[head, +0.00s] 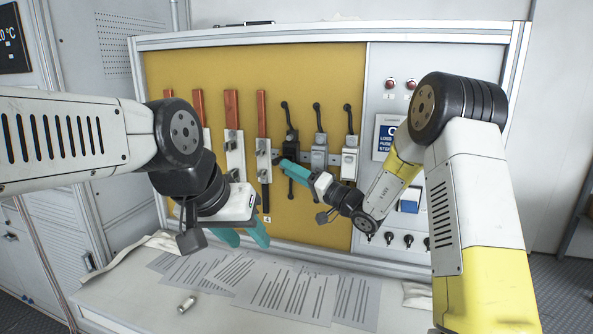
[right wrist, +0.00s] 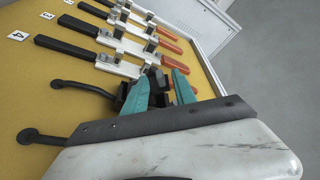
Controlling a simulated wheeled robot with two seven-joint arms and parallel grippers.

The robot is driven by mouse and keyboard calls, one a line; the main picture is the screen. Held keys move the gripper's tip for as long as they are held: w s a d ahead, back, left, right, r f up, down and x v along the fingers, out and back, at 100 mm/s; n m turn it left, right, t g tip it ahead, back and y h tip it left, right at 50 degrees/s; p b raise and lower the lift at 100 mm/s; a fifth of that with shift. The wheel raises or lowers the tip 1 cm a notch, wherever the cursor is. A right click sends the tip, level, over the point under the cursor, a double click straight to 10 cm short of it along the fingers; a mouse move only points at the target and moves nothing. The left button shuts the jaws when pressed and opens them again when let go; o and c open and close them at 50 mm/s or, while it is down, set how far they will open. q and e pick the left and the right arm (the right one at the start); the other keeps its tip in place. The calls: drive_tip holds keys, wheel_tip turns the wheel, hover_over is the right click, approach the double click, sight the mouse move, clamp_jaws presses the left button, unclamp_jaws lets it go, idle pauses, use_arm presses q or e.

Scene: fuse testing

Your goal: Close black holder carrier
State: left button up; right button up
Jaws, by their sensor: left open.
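The black holder (head: 291,141) is on the yellow board, leftmost of three lever holders, with a curved arm pointing up. In the right wrist view, black parts (right wrist: 158,82) show at the fingers, and curved black arms (right wrist: 85,90) stretch left. My right gripper (head: 290,168) is at the black holder's lower front. Its teal fingers (right wrist: 160,92) stand apart with black parts between them; whether they grip is unclear. The carrier's exact angle is hidden by the fingers. My left gripper (head: 245,237) is open and empty, low in front of the board.
A grey holder (head: 319,150) and a whiter holder (head: 349,158) stand right of the black one. Several red-handled fuse switches (head: 233,135) hang left. Papers (head: 290,292) and a small metal cylinder (head: 187,304) lie on the bench (head: 140,310). Buttons and knobs fill the right panel (head: 440,55).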

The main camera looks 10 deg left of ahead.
drive_tip(key=shift+w+a+r, duration=0.1)
drive_tip(key=shift+w+a, duration=0.1)
drive_tip(key=shift+a, duration=0.2)
clamp_jaws()
drive_tip(key=shift+w+d+r+m+h, duration=0.1)
drive_tip(key=shift+w+r+m+h, duration=0.45)
drive_tip(key=shift+m, duration=0.9)
drive_tip(key=shift+w+d+r+m+h, duration=0.15)
drive_tip(key=shift+w+r+m+h, duration=0.45)
drive_tip(key=shift+m, duration=0.9)
drive_tip(key=shift+w+d+r+m+h, duration=0.1)
drive_tip(key=shift+w+r+m+h, duration=0.45)
drive_tip(key=shift+m, duration=0.9)
drive_tip(key=shift+s+f, duration=0.15)
unclamp_jaws()
